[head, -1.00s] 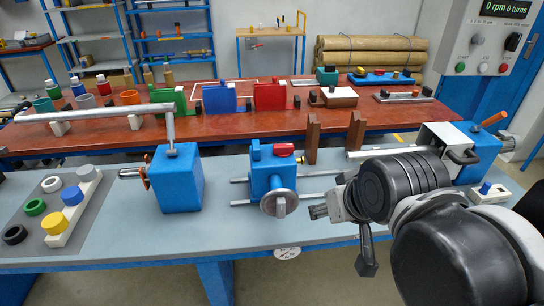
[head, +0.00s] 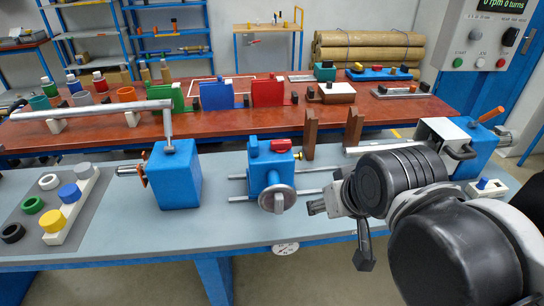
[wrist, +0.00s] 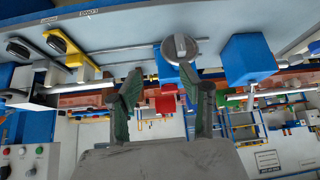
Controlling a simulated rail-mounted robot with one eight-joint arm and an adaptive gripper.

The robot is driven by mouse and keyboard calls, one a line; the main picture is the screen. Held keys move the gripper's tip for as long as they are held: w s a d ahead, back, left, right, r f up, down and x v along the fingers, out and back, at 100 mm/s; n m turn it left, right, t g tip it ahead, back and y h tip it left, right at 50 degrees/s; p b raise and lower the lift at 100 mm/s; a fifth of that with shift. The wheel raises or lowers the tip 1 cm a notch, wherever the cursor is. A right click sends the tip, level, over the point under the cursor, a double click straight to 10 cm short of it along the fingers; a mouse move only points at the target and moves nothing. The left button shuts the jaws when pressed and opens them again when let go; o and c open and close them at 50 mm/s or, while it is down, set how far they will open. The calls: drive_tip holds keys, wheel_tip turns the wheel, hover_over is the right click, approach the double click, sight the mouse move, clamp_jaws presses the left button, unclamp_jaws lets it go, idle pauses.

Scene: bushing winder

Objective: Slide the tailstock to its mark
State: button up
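The tailstock (head: 270,172) is a blue block on two steel rails (head: 315,191), with a grey handwheel (head: 277,198) facing me and a red lever (head: 281,145) on top. My gripper (head: 317,207) is just to its right in the head view, apart from it and seen side-on. The wrist view looks upside down; there the tailstock (wrist: 166,70) and its handwheel (wrist: 180,47) show beyond the fingers. My gripper (wrist: 160,88) is open, its green-padded fingers apart with nothing between them. I cannot make out the mark.
A blue block (head: 175,178) with a spindle stands left of the tailstock. Two brown uprights (head: 311,134) stand behind the rails. A blue unit with a grey cover (head: 479,150) is at right. Coloured rings (head: 33,206) lie at left. The front bench strip is clear.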

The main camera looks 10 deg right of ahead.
drive_tip(key=w+a+r+g+p, duration=0.1)
drive_tip(key=w+r+g+p, duration=0.1)
drive_tip(key=w+r, duration=0.5)
drive_tip(key=w+a+r+g+p, duration=0.1)
drive_tip(key=w+a+r+p, duration=0.15)
drive_tip(key=w, duration=0.75)
drive_tip(key=m+g+p, duration=0.1)
drive_tip(key=g+p, duration=0.3)
hover_over(253, 140)
wheel_tip(253, 140, down, 6)
wheel_tip(253, 140, down, 13)
drive_tip(key=shift+s+f, duration=0.1)
drive_tip(key=shift+f, duration=0.05)
clamp_jaws()
